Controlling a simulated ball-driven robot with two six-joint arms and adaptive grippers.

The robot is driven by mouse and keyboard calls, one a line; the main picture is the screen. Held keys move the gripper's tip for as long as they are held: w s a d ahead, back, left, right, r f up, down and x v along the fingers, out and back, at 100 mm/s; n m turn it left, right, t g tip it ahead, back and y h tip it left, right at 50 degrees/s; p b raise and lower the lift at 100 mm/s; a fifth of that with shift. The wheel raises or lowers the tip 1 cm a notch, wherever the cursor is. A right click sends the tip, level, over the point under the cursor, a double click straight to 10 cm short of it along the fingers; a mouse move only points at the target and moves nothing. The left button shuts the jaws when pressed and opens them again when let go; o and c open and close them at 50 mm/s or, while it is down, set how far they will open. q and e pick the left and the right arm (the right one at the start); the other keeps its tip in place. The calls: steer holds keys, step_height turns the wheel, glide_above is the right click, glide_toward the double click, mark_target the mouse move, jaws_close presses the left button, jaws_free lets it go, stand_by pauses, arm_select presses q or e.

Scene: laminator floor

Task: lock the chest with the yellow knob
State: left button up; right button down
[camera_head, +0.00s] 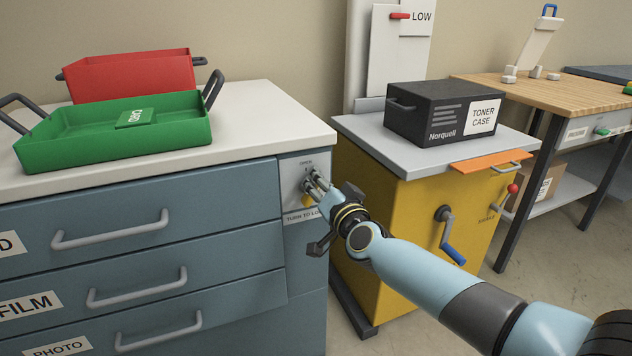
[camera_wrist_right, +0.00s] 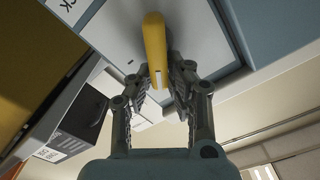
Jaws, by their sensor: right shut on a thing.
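The blue-grey chest of drawers (camera_head: 150,245) stands at the left under a pale top. Its lock panel (camera_head: 298,172) is at the right end of the front, with a label partly reading "TURN TO LO". The yellow knob (camera_head: 307,201) shows only a little in the head view, behind my fingers. In the right wrist view the yellow knob (camera_wrist_right: 155,50) is a long bar between the two fingers. My right gripper (camera_head: 314,190) is at the panel, shut on the knob; it also shows in the right wrist view (camera_wrist_right: 158,85). My left gripper is not in view.
A green tray (camera_head: 60,150) and a red tray (camera_head: 130,78) sit on the chest top. To the right stands a yellow cabinet (camera_head: 385,225) with a blue-handled crank (camera_head: 452,250) and a black toner case (camera_head: 440,112) on top. A wooden bench (camera_head: 540,95) is farther right.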

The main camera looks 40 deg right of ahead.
arm_select(q)
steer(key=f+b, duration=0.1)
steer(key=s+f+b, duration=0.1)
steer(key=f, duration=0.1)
steer(key=shift+b, duration=0.4)
arm_select(e)
steer(key=m, duration=0.3)
steer(key=f+m, duration=0.1)
steer(key=m, duration=0.3)
steer(key=d+f+m, duration=0.1)
steer(key=m, duration=0.2)
steer(key=shift+s+d+f, duration=0.1)
steer(key=shift+s+f, duration=0.05)
steer(key=shift+f, duration=0.1)
steer(key=shift+m, duration=0.4)
steer(key=c, duration=1.3)
jaws_free()
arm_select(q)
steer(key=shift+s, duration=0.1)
arm_select(e)
steer(key=v, duration=1.2)
